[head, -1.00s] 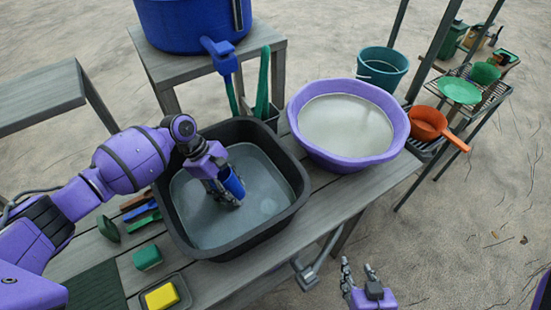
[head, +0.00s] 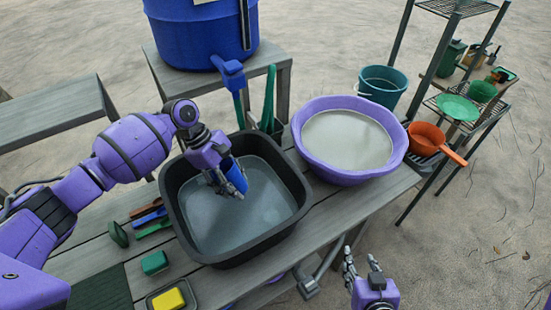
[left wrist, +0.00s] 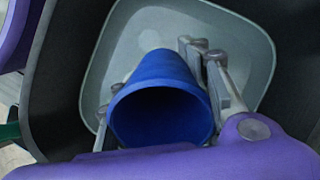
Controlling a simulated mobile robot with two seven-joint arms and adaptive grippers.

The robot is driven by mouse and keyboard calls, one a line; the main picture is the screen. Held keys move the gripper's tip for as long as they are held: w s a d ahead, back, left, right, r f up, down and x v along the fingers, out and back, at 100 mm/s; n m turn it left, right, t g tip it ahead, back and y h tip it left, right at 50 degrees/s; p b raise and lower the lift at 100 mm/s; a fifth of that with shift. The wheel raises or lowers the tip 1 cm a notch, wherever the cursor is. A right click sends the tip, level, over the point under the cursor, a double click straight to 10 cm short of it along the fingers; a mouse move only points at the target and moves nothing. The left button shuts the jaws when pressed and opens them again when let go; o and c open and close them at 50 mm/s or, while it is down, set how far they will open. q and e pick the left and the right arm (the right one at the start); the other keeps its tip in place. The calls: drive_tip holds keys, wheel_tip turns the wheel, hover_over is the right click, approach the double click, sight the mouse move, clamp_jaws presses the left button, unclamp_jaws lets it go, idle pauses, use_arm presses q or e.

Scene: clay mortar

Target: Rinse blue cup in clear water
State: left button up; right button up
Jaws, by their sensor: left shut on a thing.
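The blue cup (head: 236,176) is held in my left gripper (head: 228,188), over the dark basin (head: 291,220) of greyish water (head: 236,222). In the left wrist view the cup (left wrist: 160,108) shows its open mouth towards the camera, with a dark inside. The fingers (left wrist: 208,70) press at its side; the cup's far end is over the water. I cannot tell if it touches the surface. A purple tub (head: 395,150) with pale, cloudy-looking water (head: 346,140) stands right of the basin. My right gripper (head: 362,266) is open and empty, low in front of the table.
A blue barrel with a tap (head: 230,72) stands behind the basin. A green sponge (head: 155,262), a yellow sponge (head: 168,299) and brushes (head: 150,215) lie at the left. A teal bucket (head: 383,88) and an orange pan (head: 426,138) are at the right.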

use_arm(q)
drive_tip(key=shift+r, duration=3.75)
